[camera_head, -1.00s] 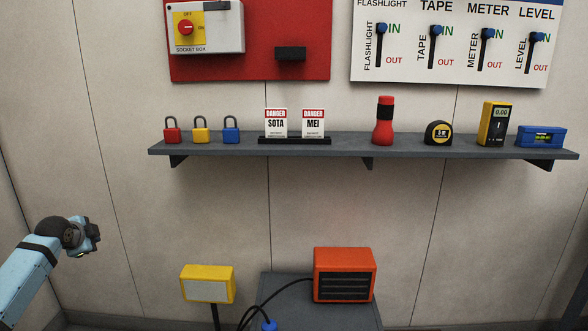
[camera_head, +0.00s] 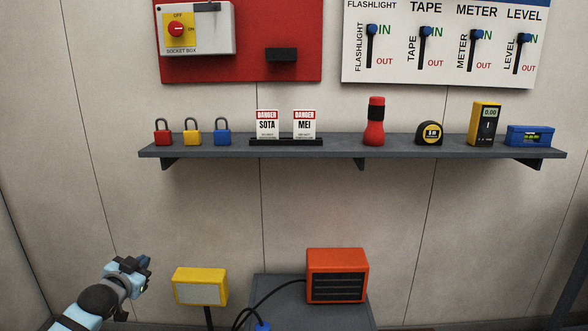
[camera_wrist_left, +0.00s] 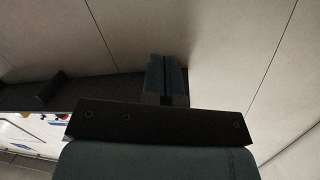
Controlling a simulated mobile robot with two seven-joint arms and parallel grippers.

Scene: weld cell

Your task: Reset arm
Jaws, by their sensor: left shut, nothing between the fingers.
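My left gripper (camera_head: 143,263) is at the lower left of the head view, in front of the bare wall and below the shelf. Its fingers are shut and hold nothing. In the left wrist view the closed fingers (camera_wrist_left: 166,80) stand up beyond the dark gripper body, touching no object. My left arm comes in from the bottom left corner. My right gripper is in neither view.
The grey shelf (camera_head: 330,150) bears red, yellow and blue padlocks (camera_head: 193,137), two danger tags (camera_head: 286,124), a flashlight (camera_head: 374,124), a tape (camera_head: 429,133), a meter (camera_head: 484,124) and a level (camera_head: 530,136). A yellow lamp (camera_head: 200,287) stands right of my gripper, near an orange box (camera_head: 337,276).

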